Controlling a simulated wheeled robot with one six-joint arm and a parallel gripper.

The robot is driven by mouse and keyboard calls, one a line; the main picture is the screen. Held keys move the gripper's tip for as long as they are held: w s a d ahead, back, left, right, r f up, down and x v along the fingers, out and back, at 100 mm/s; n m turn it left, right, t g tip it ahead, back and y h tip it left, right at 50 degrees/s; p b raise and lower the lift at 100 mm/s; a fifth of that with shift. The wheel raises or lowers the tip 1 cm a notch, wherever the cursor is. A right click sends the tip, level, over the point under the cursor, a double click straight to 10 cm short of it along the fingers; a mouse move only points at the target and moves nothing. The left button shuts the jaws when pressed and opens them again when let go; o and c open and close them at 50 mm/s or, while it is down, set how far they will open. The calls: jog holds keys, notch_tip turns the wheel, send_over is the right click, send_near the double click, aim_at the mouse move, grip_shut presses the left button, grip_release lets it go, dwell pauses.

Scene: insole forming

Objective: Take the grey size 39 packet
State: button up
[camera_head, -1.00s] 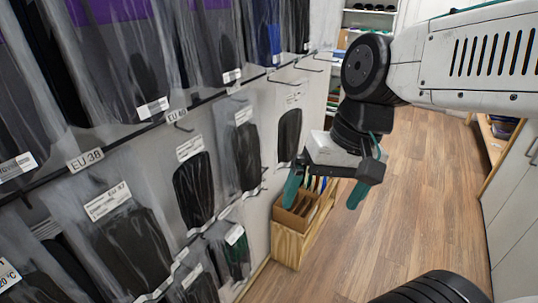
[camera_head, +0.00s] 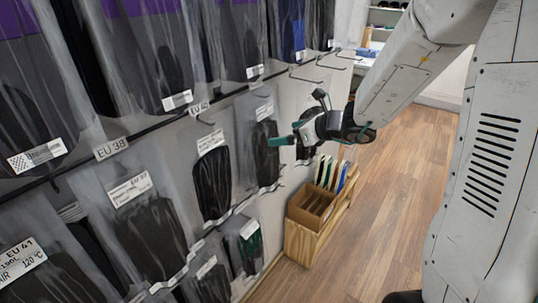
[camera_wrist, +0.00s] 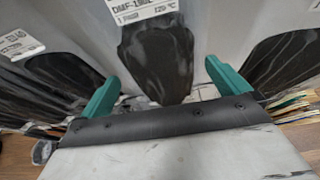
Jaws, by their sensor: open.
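Clear packets with dark insoles hang on the wall rack at the left. In the wrist view, a packet with a dark insole (camera_wrist: 155,55) hangs ahead between my fingers. Its label is cut off at the top, so I cannot read its size. In the head view, a lower-row packet (camera_head: 265,150) hangs close to the fingertips. I cannot tell which packet is size 39. My gripper (camera_head: 290,140) is turned toward the wall, its teal fingers apart and empty; they also show in the wrist view (camera_wrist: 161,82). I see no contact with a packet.
Rail tags include EU 38 (camera_head: 111,148). Neighbouring packets (camera_wrist: 50,65) hang either side of my gripper. Bare hooks (camera_head: 308,80) stick out above it. A wooden box with dividers (camera_head: 312,205) stands below, against the wall. The wood floor (camera_head: 385,190) is clear.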

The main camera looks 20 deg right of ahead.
jog(key=x, duration=0.5)
jog(key=shift+s+a+f, duration=0.15)
jog(key=shift+a+f, duration=0.05)
jog(key=shift+f, duration=0.15)
jog(key=c, duration=1.3)
jog(key=shift+c, duration=0.2)
jog(key=shift+r, duration=0.15)
